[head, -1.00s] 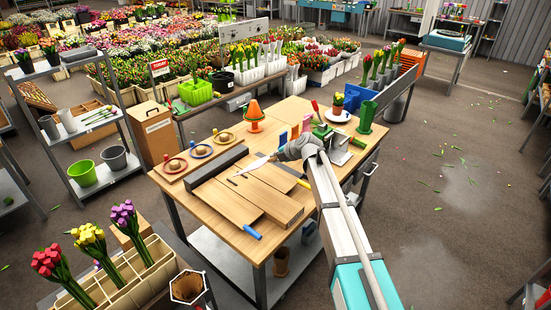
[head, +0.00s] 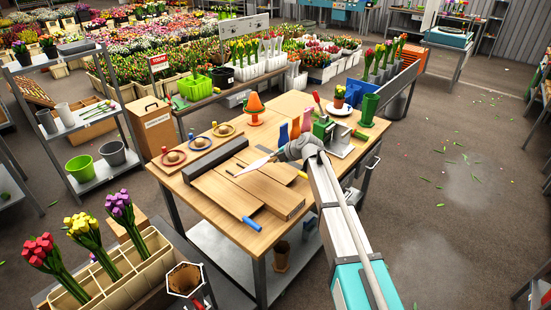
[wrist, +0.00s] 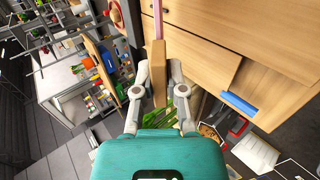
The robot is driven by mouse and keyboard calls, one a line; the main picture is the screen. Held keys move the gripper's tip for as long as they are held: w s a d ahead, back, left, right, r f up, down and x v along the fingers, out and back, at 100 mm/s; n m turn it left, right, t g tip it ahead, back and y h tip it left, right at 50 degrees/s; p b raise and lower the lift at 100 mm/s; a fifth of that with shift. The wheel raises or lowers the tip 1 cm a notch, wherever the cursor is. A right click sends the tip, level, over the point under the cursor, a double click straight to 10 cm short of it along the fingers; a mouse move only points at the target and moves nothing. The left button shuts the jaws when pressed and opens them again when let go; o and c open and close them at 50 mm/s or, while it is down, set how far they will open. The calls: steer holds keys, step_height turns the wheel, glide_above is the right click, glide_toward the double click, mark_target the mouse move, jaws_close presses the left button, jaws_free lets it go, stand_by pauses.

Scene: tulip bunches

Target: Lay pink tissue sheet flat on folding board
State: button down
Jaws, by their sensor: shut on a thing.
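A wooden board setup on the table (head: 215,208) has flat light-wood panels (head: 262,187), a dark grey rail along the left and a blue handle (head: 252,224) at the near edge. I cannot tell which panel is the folding board. My gripper (head: 287,152) is over the far side of these panels. In the wrist view my gripper (wrist: 157,92) is shut on a brown handle-like piece (wrist: 158,72), from which a narrow pink strip (wrist: 157,22) extends.
Round wooden pieces with coloured rings (head: 198,142) stand at the table's left.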

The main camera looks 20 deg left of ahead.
steer(key=shift+f+b, duration=1.55)
steer(key=shift+f, duration=0.3)
steer(key=shift+f+b, duration=0.45)
steer(key=c, duration=0.6)
jaws_free()
steer(key=shift+r, duration=0.15)
